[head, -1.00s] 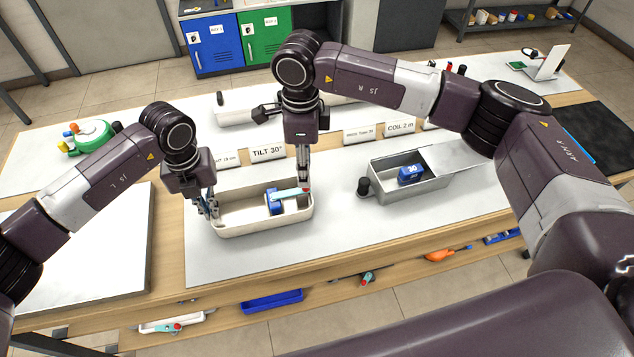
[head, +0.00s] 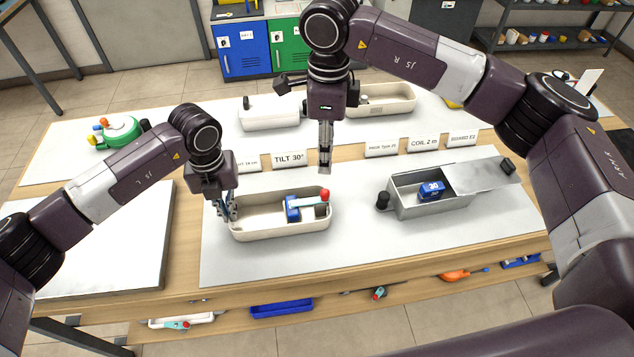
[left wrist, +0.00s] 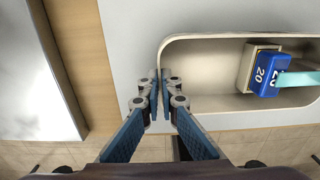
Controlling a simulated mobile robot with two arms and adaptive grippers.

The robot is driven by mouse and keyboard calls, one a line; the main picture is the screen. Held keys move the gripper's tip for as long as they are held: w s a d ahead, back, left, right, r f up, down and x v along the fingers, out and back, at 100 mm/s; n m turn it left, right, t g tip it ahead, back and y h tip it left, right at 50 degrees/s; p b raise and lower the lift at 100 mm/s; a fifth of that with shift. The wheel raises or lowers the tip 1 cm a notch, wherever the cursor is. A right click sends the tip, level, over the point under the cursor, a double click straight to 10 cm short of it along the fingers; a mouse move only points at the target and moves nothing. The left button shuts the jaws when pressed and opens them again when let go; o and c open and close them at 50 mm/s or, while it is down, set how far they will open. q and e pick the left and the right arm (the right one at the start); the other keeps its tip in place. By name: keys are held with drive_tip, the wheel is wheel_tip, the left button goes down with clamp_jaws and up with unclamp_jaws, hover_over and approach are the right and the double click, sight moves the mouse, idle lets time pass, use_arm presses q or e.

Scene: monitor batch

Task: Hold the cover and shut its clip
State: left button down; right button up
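The cream, tray-shaped cover (head: 262,231) lies open side up on the white mat, left of centre. Inside its right part is a blue block marked 20 (left wrist: 267,73), also in the head view (head: 292,209). A teal clip lever (head: 309,202) with a red knob (head: 324,195) runs right from the block over a dark square part. My left gripper (head: 226,208) is at the cover's left end wall. In the left wrist view its fingertips (left wrist: 160,92) are close together on that wall. My right gripper (head: 325,168) is behind and above the cover, fingers together, apart from the lever.
A grey metal box (head: 418,207) with a blue block marked 30 (head: 431,189) stands to the right. Label cards, including TILT 30° (head: 290,159), stand behind the cover. Cream trays (head: 380,100) lie further back. A white panel (head: 110,240) lies left.

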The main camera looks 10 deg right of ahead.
use_arm(q)
drive_tip(key=c, duration=2.1)
unclamp_jaws()
wheel_tip(320, 180, up, 12)
